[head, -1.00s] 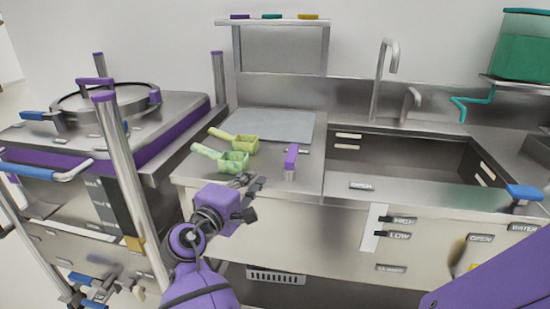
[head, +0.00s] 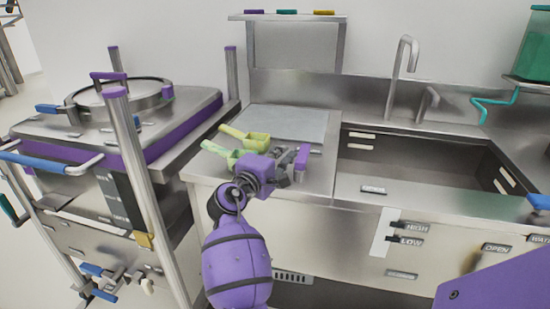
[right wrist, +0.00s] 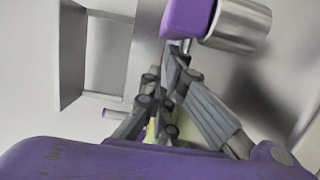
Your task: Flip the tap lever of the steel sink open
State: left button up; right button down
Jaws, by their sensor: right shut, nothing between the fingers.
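A purple lever (head: 303,157) sits on a short steel post on the counter, left of the steel sink (head: 405,170). In the right wrist view the lever (right wrist: 187,17) and its post (right wrist: 238,26) are close by the fingertips. A tall spout (head: 402,75) and a smaller steel piece (head: 427,103) stand behind the basin. My right gripper (head: 286,160) is shut and empty, just left of the purple lever; I cannot tell whether it touches. Its fingers (right wrist: 180,50) also show in the wrist view. My left gripper is out of view.
Two green scoops (head: 240,140) lie on the counter by my right gripper. A grey board (head: 285,121) lies behind them. A steel cart with a lidded pot (head: 118,97) stands at the left. A shelf (head: 288,17) is at the back. The basin is empty.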

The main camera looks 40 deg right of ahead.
jog(key=shift+w+d, duration=0.1)
jog(key=shift+d, duration=0.35)
dwell(0.5)
